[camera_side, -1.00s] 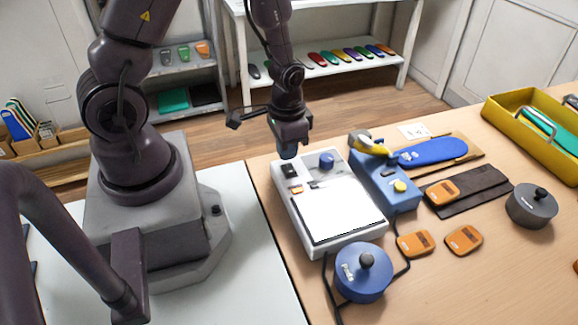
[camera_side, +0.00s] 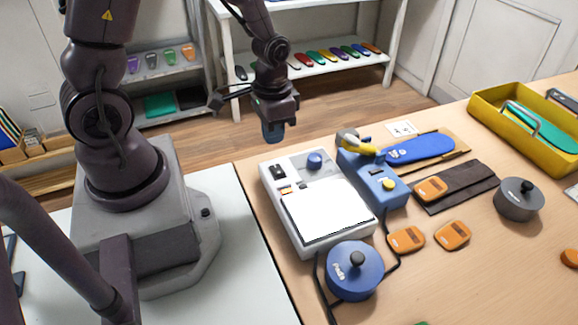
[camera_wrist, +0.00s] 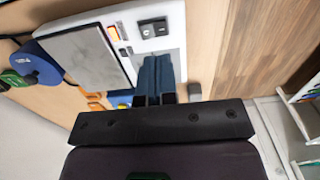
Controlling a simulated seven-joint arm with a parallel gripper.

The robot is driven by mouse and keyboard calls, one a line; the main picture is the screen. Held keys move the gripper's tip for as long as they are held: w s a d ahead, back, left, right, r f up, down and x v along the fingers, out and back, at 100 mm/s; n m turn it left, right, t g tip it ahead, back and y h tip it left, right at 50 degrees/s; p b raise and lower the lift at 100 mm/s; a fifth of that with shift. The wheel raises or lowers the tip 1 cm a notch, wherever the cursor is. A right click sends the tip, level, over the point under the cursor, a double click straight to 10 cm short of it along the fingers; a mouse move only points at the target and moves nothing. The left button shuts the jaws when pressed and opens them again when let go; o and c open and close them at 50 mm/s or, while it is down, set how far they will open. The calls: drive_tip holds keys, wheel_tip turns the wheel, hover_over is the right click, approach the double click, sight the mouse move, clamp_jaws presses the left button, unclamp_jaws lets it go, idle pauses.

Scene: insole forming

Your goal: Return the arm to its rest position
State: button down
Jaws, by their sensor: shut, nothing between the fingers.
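My gripper (camera_side: 273,132) hangs in the air above the table's back edge, pointing down. It is behind the white forming machine, apart from it. Its blue fingers are shut with nothing between them, and the wrist view (camera_wrist: 156,75) shows them together over the machine's edge. My arm is raised and bent over at the top of the side view. The white machine (camera_side: 269,185) has a bright white plate (camera_side: 329,212), a blue knob (camera_side: 314,160) and a black switch.
A blue device (camera_side: 372,185) with a yellow-tipped handle, a blue insole (camera_side: 420,148), orange pads (camera_side: 452,235), a blue puck (camera_side: 354,271), a grey puck (camera_side: 519,199) and a yellow crate (camera_side: 483,110) stand on the table. Shelves (camera_side: 320,68) hold colored insoles behind my gripper.

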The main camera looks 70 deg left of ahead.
drive_tip(key=s+d+r+t, duration=0.2)
drive_tip(key=r, duration=0.5)
drive_tip(key=s+d+r+t, duration=0.2)
drive_tip(key=r, duration=0.6)
drive_tip(key=s+d+r+t, duration=0.1)
drive_tip(key=s+d+r, duration=0.1)
drive_tip(key=r, duration=0.5)
drive_tip(key=shift+s+r+t, duration=0.35)
drive_tip(key=shift+t, duration=0.05)
